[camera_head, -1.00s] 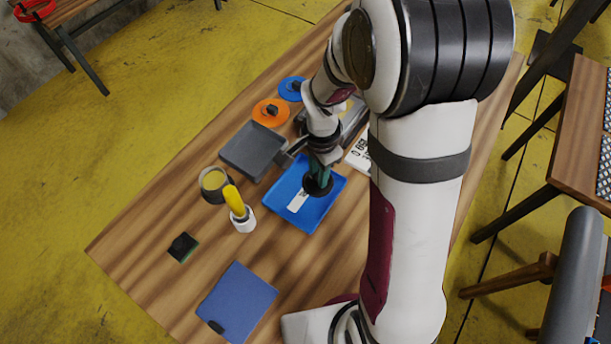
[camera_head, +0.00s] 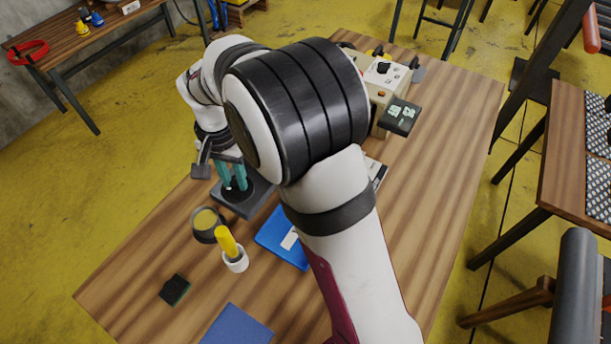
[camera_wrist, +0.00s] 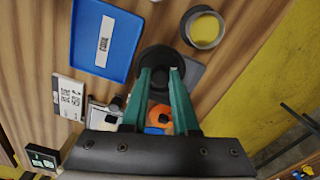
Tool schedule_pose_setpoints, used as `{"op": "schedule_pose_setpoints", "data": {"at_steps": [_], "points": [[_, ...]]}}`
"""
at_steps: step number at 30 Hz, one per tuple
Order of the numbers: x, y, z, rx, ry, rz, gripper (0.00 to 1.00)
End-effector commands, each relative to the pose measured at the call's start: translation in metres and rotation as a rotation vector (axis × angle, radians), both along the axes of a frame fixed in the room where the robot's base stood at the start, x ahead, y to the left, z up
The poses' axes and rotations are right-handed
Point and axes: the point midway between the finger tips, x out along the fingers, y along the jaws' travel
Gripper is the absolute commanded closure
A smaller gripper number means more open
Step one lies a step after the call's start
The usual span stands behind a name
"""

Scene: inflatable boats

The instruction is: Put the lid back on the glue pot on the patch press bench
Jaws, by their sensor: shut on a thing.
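My gripper (camera_head: 234,180) has teal fingers shut on the knob of a round dark lid (camera_wrist: 155,57), which it holds over the grey tray; its height above the tray is hard to judge. In the wrist view the fingertips (camera_wrist: 161,72) meet at the knob. The glue pot (camera_head: 206,232) is a dark round pot, open, with yellowish glue inside. It stands on the wooden bench (camera_head: 130,275) just left and nearer than the lid. In the wrist view the pot (camera_wrist: 205,30) is up and right of the lid, apart from it.
The grey tray (camera_head: 258,203) is under the lid. A blue tray (camera_head: 270,235) lies to its right, empty except for a label. A yellow-handled brush in a white cup (camera_head: 236,262) stands close to the pot. A dark sponge (camera_head: 174,290) and blue cloth (camera_head: 237,327) lie nearer. A press (camera_head: 385,100) is at back.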

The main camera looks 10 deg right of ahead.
Motion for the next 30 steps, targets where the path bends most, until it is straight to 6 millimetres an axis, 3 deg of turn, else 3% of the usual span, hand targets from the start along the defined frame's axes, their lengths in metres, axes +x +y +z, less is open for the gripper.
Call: {"op": "schedule_pose_setpoints", "data": {"at_steps": [1, 3, 8, 13, 24, 30], "points": [[0.0, 0.026, 0.0, 0.0, 0.0, 0.062, 1.0], [-0.001, 0.054, 0.0, 0.0, 0.0, 0.132, 1.0], [-0.006, 0.089, 0.0, 0.001, 0.0, 0.215, 1.0], [-0.007, 0.093, -0.011, 0.0, 0.0, 0.226, 1.0], [-0.007, 0.092, -0.056, 0.001, 0.001, 0.221, 1.0], [-0.007, 0.092, -0.064, 0.001, 0.001, 0.222, 1.0]]}}
